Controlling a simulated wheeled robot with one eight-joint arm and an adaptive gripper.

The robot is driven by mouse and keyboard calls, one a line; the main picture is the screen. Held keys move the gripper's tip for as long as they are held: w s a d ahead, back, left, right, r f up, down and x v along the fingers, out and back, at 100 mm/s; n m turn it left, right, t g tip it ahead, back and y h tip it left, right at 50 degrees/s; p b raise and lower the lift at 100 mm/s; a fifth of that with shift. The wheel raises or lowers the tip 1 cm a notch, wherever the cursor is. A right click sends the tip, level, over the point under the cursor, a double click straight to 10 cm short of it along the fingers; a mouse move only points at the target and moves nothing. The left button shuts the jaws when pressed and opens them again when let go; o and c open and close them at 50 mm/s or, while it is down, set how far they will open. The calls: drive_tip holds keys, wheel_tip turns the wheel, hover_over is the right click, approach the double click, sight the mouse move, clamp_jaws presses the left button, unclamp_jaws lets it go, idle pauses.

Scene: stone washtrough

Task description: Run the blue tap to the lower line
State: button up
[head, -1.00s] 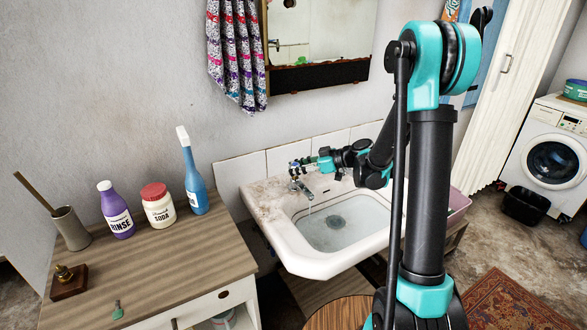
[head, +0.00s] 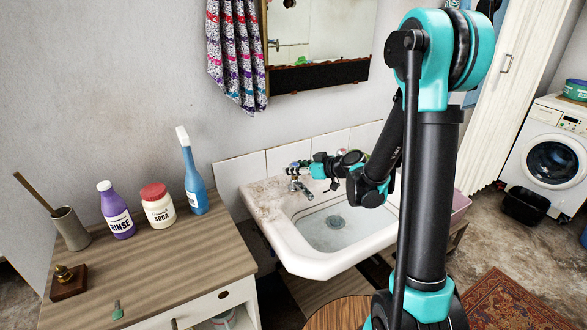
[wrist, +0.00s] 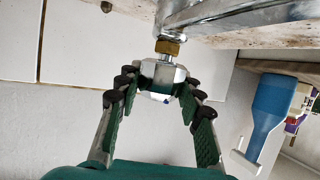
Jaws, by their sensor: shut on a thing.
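The tap (head: 299,187) stands at the back left of the stone washtrough (head: 262,212). My gripper (head: 297,168) is at its top. In the wrist view my gripper (wrist: 160,78) is shut on the tap's metal handle (wrist: 163,76), which shows a small blue spot and a brass collar on its stem. The fingers lie on both sides of the handle. No clear stream shows below the spout. The basin floor (head: 330,240) and round drain show through; I cannot tell the water level or make out the lower line surely.
A wooden cabinet top (head: 170,262) at left holds a purple rinse bottle (head: 117,212), a soda jar (head: 158,207) and a blue bottle (head: 194,180). The mirror (head: 320,40) hangs above the trough. A pink tub (head: 461,205) is at its right.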

drive_tip(key=shift+s, duration=0.1)
drive_tip(key=o, duration=1.2)
drive_tip(key=v, duration=1.2)
drive_tip(key=shift+a, duration=0.1)
